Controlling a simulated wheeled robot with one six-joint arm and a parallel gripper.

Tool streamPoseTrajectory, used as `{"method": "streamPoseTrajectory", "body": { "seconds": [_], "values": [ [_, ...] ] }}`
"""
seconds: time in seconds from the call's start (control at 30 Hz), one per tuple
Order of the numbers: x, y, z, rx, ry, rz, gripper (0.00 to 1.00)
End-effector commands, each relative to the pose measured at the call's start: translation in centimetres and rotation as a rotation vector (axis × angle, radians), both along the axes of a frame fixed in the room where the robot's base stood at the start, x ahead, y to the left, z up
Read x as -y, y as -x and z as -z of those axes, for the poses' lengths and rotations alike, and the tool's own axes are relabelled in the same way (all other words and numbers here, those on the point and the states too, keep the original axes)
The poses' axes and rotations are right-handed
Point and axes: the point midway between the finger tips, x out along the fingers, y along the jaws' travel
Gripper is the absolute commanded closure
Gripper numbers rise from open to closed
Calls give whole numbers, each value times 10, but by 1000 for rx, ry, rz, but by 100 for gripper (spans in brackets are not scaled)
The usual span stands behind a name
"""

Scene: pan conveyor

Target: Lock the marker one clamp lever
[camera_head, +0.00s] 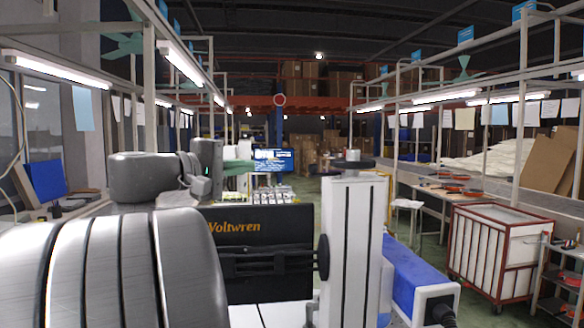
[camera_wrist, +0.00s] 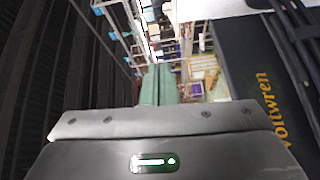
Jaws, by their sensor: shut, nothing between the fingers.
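My gripper (camera_head: 246,167) shows in the head view as a green-fingered end past the grey arm links, left of centre. In the wrist view its two green fingers (camera_wrist: 159,72) lie together, shut and empty, pointing into the aisle. I cannot make out a marker one or a clamp lever in either view. No clamp touches the fingers.
A red-framed cart with white panels (camera_head: 497,247) stands at the right. Behind it runs a long workbench (camera_head: 461,192) with orange-red items. Stacked cartons (camera_head: 306,155) are at the back. Green floor (camera_head: 421,245) shows between my body and the bench.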

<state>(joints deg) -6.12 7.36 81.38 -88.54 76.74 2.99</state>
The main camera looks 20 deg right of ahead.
Motion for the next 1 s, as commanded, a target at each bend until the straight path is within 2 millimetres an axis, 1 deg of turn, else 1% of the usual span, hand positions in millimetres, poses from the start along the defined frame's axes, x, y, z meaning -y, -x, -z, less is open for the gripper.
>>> {"method": "streamPoseTrajectory", "body": {
  "seconds": [0.13,0.27,0.37,0.77,0.9,1.0],
  "values": [
    [3,-1,0,0,0,2,100],
    [15,-5,0,0,0,3,100],
    [29,-9,0,0,0,5,100],
    [97,-33,1,0,0,4,100],
    [108,-13,3,-1,1,2,100],
    [113,-6,4,-1,1,1,100]
  ]
}}
